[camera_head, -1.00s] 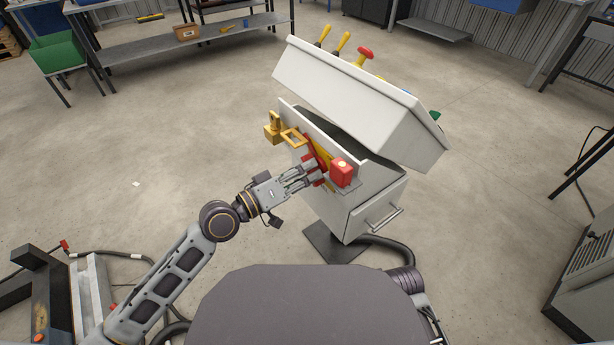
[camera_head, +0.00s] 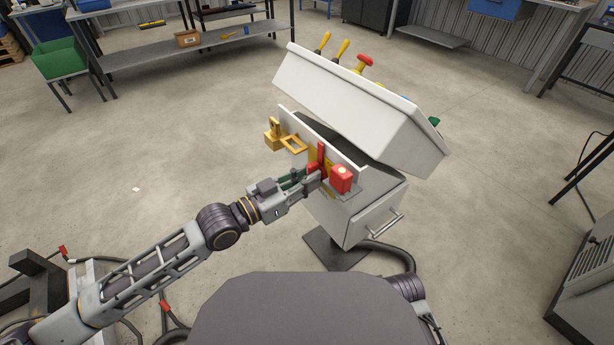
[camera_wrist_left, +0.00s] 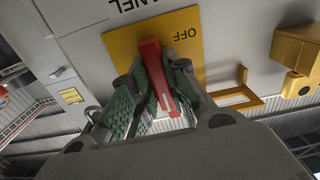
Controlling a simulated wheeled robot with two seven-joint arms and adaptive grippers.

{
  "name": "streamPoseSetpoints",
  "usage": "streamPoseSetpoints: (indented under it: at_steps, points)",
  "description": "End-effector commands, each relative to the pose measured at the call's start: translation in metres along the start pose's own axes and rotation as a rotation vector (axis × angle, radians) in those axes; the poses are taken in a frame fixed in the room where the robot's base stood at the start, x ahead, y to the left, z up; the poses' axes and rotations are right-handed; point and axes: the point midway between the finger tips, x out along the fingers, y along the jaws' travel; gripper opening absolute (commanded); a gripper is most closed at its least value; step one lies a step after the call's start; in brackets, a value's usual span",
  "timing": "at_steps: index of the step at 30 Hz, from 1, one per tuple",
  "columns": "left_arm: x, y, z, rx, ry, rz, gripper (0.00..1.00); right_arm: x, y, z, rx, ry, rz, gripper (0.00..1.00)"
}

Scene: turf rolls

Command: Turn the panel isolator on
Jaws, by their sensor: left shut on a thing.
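The panel isolator has a red handle (camera_head: 322,154) on a yellow plate (camera_head: 315,161), on the front of a pale grey cabinet (camera_head: 350,205). In the left wrist view the red handle (camera_wrist_left: 158,70) stands between my green-padded left fingers (camera_wrist_left: 150,108). The yellow plate (camera_wrist_left: 202,30) there shows the word OFF upside down. My left gripper (camera_head: 308,181) is shut on the handle, reaching in from the left. The fingers and wrist hide part of the plate and the handle's base. My right gripper is not in view.
A sloped console (camera_head: 355,100) with levers overhangs above.

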Motion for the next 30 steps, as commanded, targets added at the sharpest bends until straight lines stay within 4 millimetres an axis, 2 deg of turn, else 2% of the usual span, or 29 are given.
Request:
streamPoseSetpoints:
  at_steps: [17, 18, 22, 30]
  points:
    - [-0.0003, 0.0002, 0.0039, 0.046, -0.008, 0.0, 0.0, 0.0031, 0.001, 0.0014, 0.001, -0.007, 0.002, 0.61]
    - [-0.0003, 0.0002, 0.004, 0.046, -0.008, 0.0, 0.2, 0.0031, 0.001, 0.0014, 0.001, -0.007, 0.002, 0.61]
    - [-0.0002, 0.0001, 0.0029, 0.045, -0.006, 0.0, 0.37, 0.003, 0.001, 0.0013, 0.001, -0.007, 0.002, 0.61]
    - [0.0, 0.0001, 0.0012, 0.045, -0.002, 0.0, 0.38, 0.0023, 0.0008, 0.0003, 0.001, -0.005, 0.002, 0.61]
